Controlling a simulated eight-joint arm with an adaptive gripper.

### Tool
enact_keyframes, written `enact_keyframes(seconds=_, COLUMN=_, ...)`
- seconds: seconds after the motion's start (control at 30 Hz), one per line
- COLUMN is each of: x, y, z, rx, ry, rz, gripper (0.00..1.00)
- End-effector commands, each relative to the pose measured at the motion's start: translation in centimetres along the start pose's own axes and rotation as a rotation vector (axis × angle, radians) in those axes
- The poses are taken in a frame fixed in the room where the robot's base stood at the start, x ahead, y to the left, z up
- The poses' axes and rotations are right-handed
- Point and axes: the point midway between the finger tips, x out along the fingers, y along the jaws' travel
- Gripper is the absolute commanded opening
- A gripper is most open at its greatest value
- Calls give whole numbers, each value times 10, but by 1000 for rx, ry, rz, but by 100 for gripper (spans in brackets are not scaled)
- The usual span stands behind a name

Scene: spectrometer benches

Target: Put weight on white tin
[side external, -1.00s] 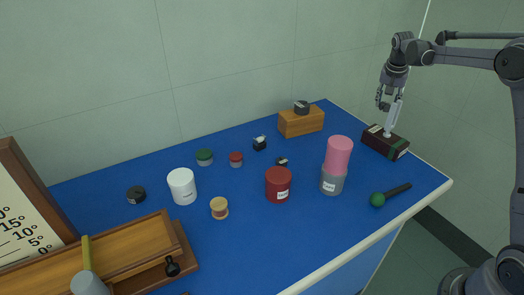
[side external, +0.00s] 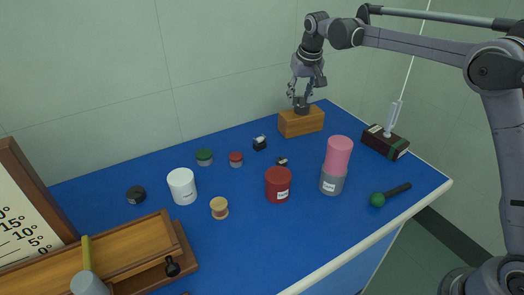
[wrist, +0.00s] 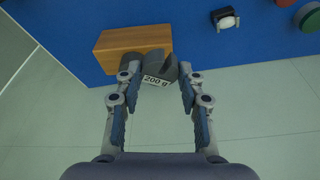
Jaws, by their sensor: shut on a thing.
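The dark grey weight (side external: 301,108), labelled "200 g", is at the top of the wooden block (side external: 302,123) at the back right of the table. It also shows between my fingers in the wrist view (wrist: 158,69). My gripper (side external: 300,98) reaches down from above and is shut on the weight; in the wrist view my fingertips (wrist: 157,76) are on either side of it. I cannot tell whether the weight is clear of the block. The white tin (side external: 182,188) stands upright at the left of the blue table, apart from my gripper.
A larger red tin (side external: 278,186) and a pink tin (side external: 339,153) on a grey one (side external: 331,181) stand nearer the front. A wooden stand (side external: 125,250) lies front left.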

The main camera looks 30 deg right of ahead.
Motion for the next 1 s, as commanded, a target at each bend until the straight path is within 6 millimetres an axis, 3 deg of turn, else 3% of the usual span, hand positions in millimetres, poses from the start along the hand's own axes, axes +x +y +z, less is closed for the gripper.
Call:
enact_keyframes(seconds=0.03, x=-5, y=-27, z=4, rx=-59, ry=1, rz=-17, gripper=0)
enact_keyframes(seconds=0.2, x=-21, y=-102, z=23, rx=-235, ry=2, rz=-71, gripper=0)
enact_keyframes(seconds=0.4, x=-42, y=-183, z=54, rx=-434, ry=6, rz=-131, gripper=0)
enact_keyframes(seconds=0.5, x=-52, y=-214, z=70, rx=-513, ry=7, rz=-155, gripper=0)
enact_keyframes(seconds=0.6, x=-59, y=-236, z=82, rx=-572, ry=9, rz=-173, gripper=0)
enact_keyframes(seconds=0.77, x=-65, y=-254, z=94, rx=-621, ry=11, rz=-188, gripper=0)
enact_keyframes(seconds=1.0, x=-50, y=-289, z=110, rx=-634, ry=11, rz=-192, gripper=0)
